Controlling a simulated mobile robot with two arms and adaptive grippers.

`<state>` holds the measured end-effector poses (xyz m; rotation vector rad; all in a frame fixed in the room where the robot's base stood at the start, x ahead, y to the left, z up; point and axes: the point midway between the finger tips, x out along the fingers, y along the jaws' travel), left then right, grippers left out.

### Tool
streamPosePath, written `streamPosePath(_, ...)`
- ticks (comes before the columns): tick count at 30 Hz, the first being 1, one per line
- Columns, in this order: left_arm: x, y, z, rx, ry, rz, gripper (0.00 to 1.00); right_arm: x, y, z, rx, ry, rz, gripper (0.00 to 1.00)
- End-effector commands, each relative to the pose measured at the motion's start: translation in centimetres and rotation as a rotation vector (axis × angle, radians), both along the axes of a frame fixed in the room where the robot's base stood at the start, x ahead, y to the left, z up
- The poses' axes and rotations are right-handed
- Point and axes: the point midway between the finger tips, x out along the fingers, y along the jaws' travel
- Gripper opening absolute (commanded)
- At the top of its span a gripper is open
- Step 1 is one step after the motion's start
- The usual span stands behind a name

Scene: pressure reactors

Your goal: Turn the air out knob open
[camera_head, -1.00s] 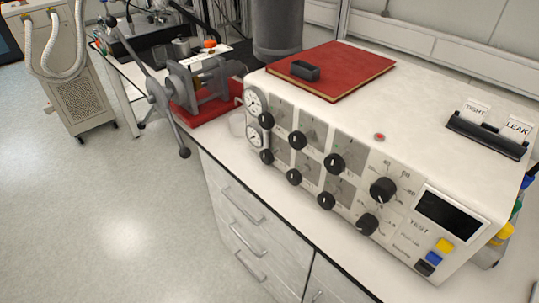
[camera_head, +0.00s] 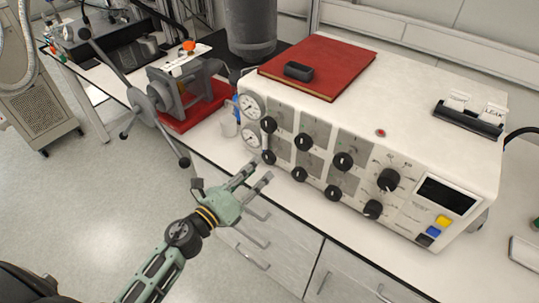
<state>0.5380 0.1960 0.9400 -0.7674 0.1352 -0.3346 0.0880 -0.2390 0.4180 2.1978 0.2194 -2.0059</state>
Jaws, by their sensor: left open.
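The white control box (camera_head: 405,105) stands on the bench with two rows of black knobs on its sloped front. The upper row includes a knob at the left end (camera_head: 268,124), and the lower row starts with a knob (camera_head: 268,157) below it. The labels are too small to read, so I cannot tell which knob is air out. My left gripper (camera_head: 259,177) is open and empty, in front of the lower left knobs and apart from them as far as I can see. My right gripper is not in view.
Two round gauges (camera_head: 250,106) sit at the box's left end. A red book (camera_head: 335,72) with a black object lies on top. A clamp device (camera_head: 178,92) on a red tray stands to the left. Drawers (camera_head: 262,232) with handles are below the bench.

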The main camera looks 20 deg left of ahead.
Motion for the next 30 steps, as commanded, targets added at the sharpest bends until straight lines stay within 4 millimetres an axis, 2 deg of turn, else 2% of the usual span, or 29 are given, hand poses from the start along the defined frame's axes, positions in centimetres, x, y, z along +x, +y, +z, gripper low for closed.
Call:
streamPosePath(6, 3.5, -1.2, 0.2, -0.005, 0.002, 0.003, 0.4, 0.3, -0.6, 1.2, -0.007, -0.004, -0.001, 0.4)
streamPosePath(12, 5.8, -2.0, 0.0, -0.006, 0.003, 0.004, 0.4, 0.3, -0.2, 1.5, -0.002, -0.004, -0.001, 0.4)
streamPosePath(23, 6.5, -2.3, -0.1, -0.006, 0.004, 0.004, 0.4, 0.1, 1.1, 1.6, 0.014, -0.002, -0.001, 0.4)
streamPosePath(30, 6.5, -2.3, -0.1, -0.007, 0.005, 0.004, 0.21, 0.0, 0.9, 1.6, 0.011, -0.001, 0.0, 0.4)
